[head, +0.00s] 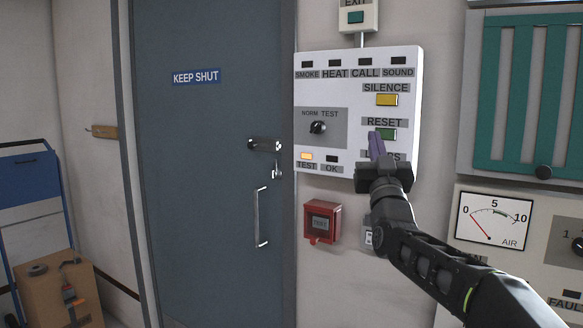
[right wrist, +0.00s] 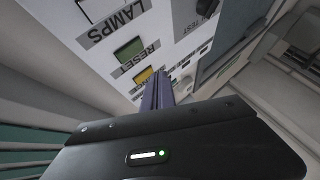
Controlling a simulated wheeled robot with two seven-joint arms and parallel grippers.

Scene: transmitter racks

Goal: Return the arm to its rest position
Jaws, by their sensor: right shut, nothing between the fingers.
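My right gripper (head: 376,146) is in front of the white alarm panel (head: 345,75), with its purple fingers shut and empty. In the head view the fingertips overlap the left edge of the green RESET button (head: 386,134); I cannot tell whether they touch it. The right wrist view shows the shut fingers (right wrist: 157,92) pointing toward the panel, with the green button (right wrist: 130,50) and the yellow SILENCE button (right wrist: 144,75) beside them. The LAMPS label is partly hidden in the head view. The TEST lamp (head: 306,156) is lit amber. My left gripper is not in view.
A red call point box (head: 322,222) is on the wall below the panel. A grey door (head: 210,120) marked KEEP SHUT stands left. Cabinets with a green grille (head: 520,95) and an AIR gauge (head: 494,220) are at right. A cardboard box (head: 55,290) is at lower left.

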